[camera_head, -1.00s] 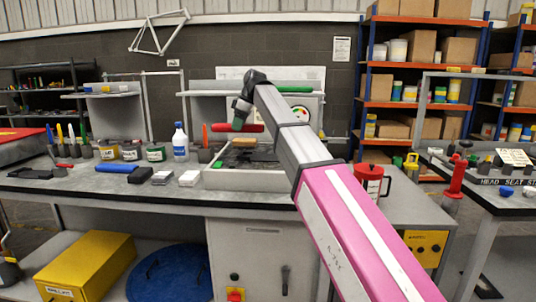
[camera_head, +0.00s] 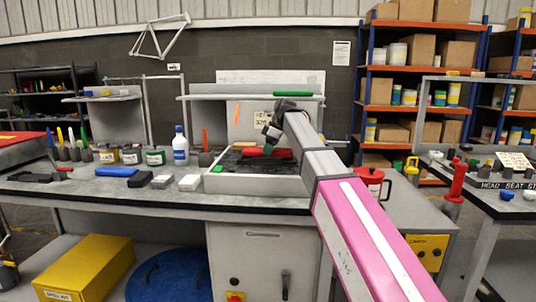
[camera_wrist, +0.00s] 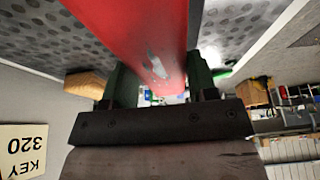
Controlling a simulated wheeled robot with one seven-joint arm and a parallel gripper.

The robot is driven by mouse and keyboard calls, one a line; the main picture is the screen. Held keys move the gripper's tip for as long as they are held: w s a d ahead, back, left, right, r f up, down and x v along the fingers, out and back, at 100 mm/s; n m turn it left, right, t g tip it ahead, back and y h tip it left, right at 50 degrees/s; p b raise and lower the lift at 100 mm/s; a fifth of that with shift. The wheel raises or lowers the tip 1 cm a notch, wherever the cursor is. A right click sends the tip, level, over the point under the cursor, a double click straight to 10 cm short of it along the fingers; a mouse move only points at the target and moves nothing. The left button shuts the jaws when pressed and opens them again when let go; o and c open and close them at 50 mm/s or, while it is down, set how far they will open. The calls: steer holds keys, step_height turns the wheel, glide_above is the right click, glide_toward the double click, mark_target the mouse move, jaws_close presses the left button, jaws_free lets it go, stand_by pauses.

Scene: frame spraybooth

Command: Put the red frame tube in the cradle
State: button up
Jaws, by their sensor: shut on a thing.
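The red frame tube (camera_head: 283,154) is held level between the green fingers of my gripper (camera_head: 269,148), low over the right back part of a white-rimmed tray (camera_head: 245,184) with a dark lining. Whether it touches the lining is hard to tell. In the wrist view the red tube (camera_wrist: 130,30) runs between the two fingers of my gripper (camera_wrist: 160,85), with a pale scuff on its side. A dotted grey surface lies behind it. I cannot tell for sure which thing is the cradle.
A green tube (camera_head: 292,94) lies on the shelf above. A blue bar (camera_head: 117,171), dark block (camera_head: 138,179), spray bottle (camera_head: 180,146) and several jars stand to the left.

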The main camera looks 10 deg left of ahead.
steer(key=shift+f, duration=0.95)
steer(key=shift+f, duration=0.15)
steer(key=o, duration=1.1)
steer(key=v, duration=1.2)
